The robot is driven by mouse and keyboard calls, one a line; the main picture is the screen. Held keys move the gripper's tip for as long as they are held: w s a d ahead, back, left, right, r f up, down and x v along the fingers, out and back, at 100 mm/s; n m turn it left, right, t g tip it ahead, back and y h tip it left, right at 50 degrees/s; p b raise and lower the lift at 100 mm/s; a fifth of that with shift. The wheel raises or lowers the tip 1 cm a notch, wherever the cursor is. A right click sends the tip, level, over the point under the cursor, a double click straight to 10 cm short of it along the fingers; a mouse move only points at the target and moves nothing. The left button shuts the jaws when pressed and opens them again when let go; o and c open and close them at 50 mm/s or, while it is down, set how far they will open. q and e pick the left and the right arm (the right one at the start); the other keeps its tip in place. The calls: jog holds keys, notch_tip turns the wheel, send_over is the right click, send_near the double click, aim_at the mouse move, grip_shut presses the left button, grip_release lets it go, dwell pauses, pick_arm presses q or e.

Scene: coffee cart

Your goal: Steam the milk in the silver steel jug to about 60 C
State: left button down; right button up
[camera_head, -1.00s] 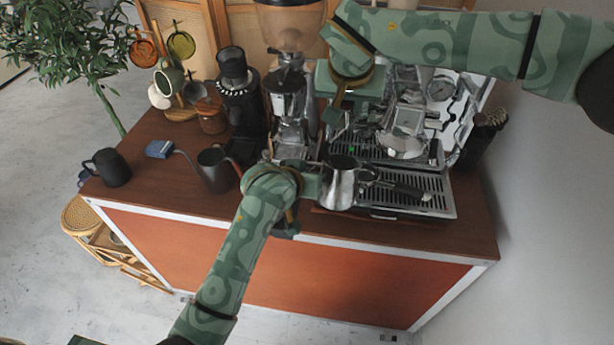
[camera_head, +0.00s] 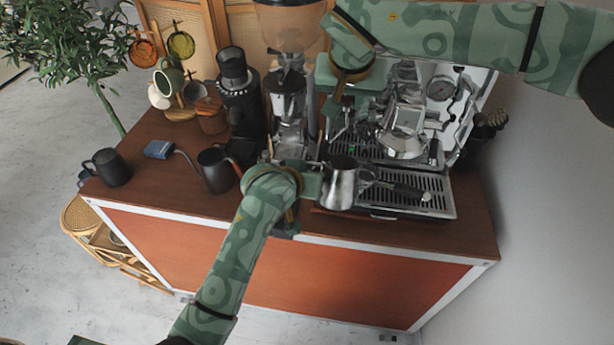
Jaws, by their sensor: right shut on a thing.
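The silver steel jug (camera_head: 340,187) is upright at the front left of the espresso machine's drip tray (camera_head: 438,193). My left gripper (camera_head: 314,186) is at the jug's left side. Its fingertips are hidden, so its grip cannot be made out. The milk inside the jug cannot be made out. My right gripper (camera_head: 335,112) reaches down at the left side of the espresso machine (camera_head: 404,125), above and behind the jug. It is shut on a small part there that I cannot identify. The steam wand and any temperature reading cannot be made out.
A grinder (camera_head: 287,105) stands left of the machine. The counter's front left is clear.

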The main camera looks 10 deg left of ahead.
jog(key=shift+w+r, duration=0.25)
jog(key=shift+r, duration=0.4)
jog(key=shift+w+r, duration=0.2)
jog(key=shift+r, duration=0.45)
jog(key=shift+s+f, duration=0.2)
jog(key=shift+f, duration=0.05)
dwell(1.5)
jog(key=shift+w+r, duration=0.1)
dwell(4.8)
